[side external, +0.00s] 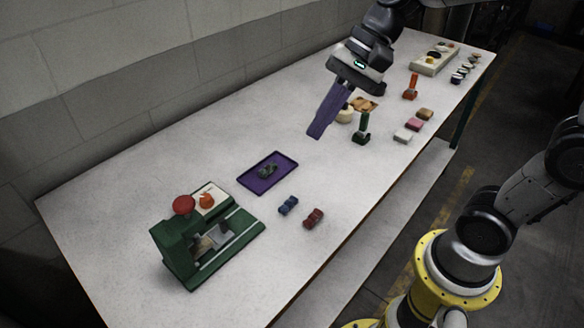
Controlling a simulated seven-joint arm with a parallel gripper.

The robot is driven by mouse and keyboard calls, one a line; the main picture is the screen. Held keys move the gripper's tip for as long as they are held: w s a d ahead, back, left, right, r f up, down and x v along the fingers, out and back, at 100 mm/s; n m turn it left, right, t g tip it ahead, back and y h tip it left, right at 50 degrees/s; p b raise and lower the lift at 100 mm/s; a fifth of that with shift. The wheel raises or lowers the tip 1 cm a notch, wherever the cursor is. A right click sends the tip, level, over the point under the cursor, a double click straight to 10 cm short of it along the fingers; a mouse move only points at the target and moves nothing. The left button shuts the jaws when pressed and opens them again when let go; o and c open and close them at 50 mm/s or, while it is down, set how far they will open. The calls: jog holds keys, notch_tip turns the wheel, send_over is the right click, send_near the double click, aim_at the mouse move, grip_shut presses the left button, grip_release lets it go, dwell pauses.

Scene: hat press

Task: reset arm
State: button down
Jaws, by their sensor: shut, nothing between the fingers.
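My gripper (314,132) has long purple fingers that are closed together, with nothing held. It hangs tilted above the middle of the table, pointing down and to the left. It is apart from the purple tray and the green press, which lie to its lower left. The green press (181,248) has a red round knob (184,205) on top and stands at the near left of the table. A small plate with an orange item (207,200) sits at the back of the press. The purple tray (283,182) holds a small dark item (267,171).
A blue toy car (288,205) and a red one (313,218) lie by the tray. A dark green upright tool (363,130), an orange one (411,88), small blocks (413,124) and a cream box (428,68) stand farther right. The left back of the white table (130,175) is clear.

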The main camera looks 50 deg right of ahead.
jog(key=s+d+f+n+t+h, duration=0.2)
jog(key=s+d+n+h, duration=0.3)
jog(key=s+d+n, duration=0.4)
jog(key=s+f+n, duration=0.1)
jog(key=s+n, duration=0.1)
jog(key=s, duration=0.2)
jog(key=shift+f+n+t+h, duration=0.2)
jog(key=shift+n+t+h, duration=0.1)
jog(key=shift+t+h, duration=0.1)
